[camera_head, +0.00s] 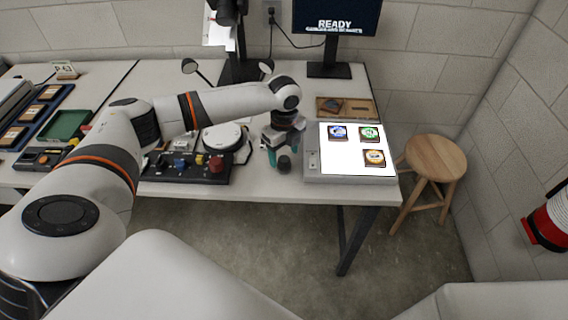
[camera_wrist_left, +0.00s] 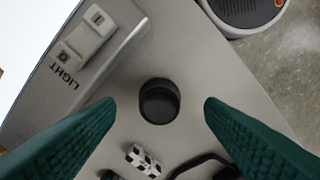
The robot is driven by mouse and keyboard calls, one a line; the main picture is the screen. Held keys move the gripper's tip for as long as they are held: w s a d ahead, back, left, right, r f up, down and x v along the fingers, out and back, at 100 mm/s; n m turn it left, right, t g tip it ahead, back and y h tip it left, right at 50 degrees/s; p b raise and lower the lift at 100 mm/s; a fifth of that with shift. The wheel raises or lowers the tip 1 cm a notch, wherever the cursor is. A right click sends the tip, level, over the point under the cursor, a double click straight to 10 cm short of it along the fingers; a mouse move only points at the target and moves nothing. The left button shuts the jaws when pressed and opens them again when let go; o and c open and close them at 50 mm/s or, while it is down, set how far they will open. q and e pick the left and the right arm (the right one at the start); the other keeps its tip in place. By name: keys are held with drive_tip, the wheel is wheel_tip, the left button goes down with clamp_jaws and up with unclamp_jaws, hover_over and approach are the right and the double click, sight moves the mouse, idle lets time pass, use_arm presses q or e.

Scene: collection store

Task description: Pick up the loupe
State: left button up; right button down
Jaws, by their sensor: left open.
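The loupe is a small black cylinder (camera_wrist_left: 159,101) standing on the pale table top in the left wrist view. It also shows as a dark shape (camera_head: 284,164) in the head view, left of the light box. My left gripper (camera_head: 284,157) points down over it. In the left wrist view its two green ribbed fingers (camera_wrist_left: 157,112) are wide apart, one on each side of the loupe, with a gap on both sides. Nothing is held. My right gripper is not in view.
A lit light box (camera_head: 312,171) with three patches stands just right of the loupe; its switch (camera_wrist_left: 85,35) is close. A control box (camera_head: 188,168) with knobs lies left. A black and white checkered block (camera_wrist_left: 143,160) and dark cable are near the fingers. A wooden stool (camera_head: 436,158) stands right.

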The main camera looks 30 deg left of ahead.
sight(284, 159)
use_arm(q)
drive_tip(key=shift+d+f, duration=0.1)
drive_tip(key=shift+f, duration=1.4)
drive_tip(key=shift+c, duration=0.5)
drive_tip(key=c, duration=1)
drive_tip(key=shift+o, duration=0.2)
drive_tip(key=shift+r, duration=0.1)
